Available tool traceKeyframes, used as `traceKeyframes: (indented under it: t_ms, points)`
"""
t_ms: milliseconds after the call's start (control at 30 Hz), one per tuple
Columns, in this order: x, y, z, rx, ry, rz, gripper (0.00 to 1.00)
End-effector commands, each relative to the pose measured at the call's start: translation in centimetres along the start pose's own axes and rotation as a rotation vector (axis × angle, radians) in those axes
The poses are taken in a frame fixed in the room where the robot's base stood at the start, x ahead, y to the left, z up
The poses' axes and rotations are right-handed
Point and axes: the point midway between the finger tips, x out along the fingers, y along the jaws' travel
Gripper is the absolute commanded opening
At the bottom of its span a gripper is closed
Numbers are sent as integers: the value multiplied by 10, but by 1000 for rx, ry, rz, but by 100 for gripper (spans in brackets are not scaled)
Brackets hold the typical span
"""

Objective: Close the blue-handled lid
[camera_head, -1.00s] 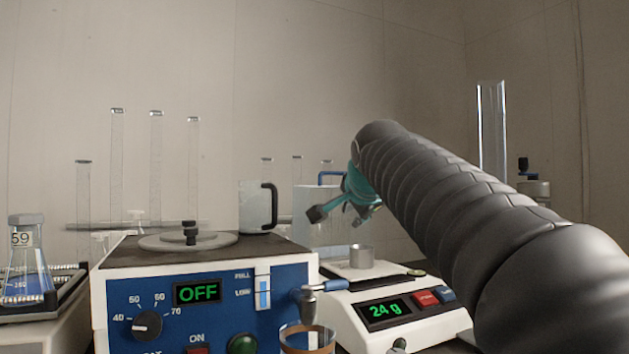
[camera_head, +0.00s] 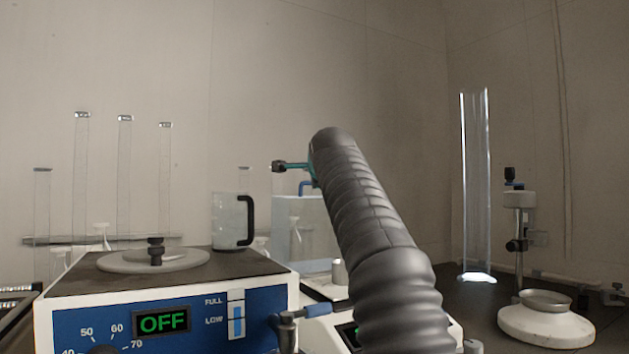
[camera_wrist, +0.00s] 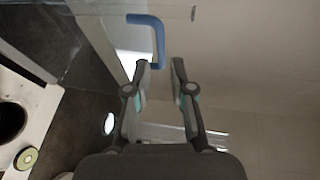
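The blue handle (camera_head: 307,186) of the lid stands at the top of a clear glass tank (camera_head: 306,222), behind the white balance. In the wrist view the handle (camera_wrist: 152,36) is a bent blue bar, its lower end near the gap between my fingertips. My gripper (camera_wrist: 159,66) is open there, one finger on each side of that gap; I cannot tell whether either touches the handle. In the head view my gripper (camera_head: 287,166) is seen side-on, beside and slightly above the handle. The clear lid panel is hard to make out, so its angle is unclear.
A small metal cup (camera_head: 340,275) stands on the balance. A tall glass cylinder (camera_head: 476,190) and a metal stand (camera_head: 518,230) are at right.

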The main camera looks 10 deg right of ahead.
Motion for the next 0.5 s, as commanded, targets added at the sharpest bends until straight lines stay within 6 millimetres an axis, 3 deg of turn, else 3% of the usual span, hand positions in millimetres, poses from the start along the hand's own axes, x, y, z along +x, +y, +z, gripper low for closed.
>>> traceKeyframes:
  t_ms: [300, 500]
  points:
    - [52, -2, 0, 0, 0, 3, 23]
    - [70, -2, 0, 0, -1, 1, 23]
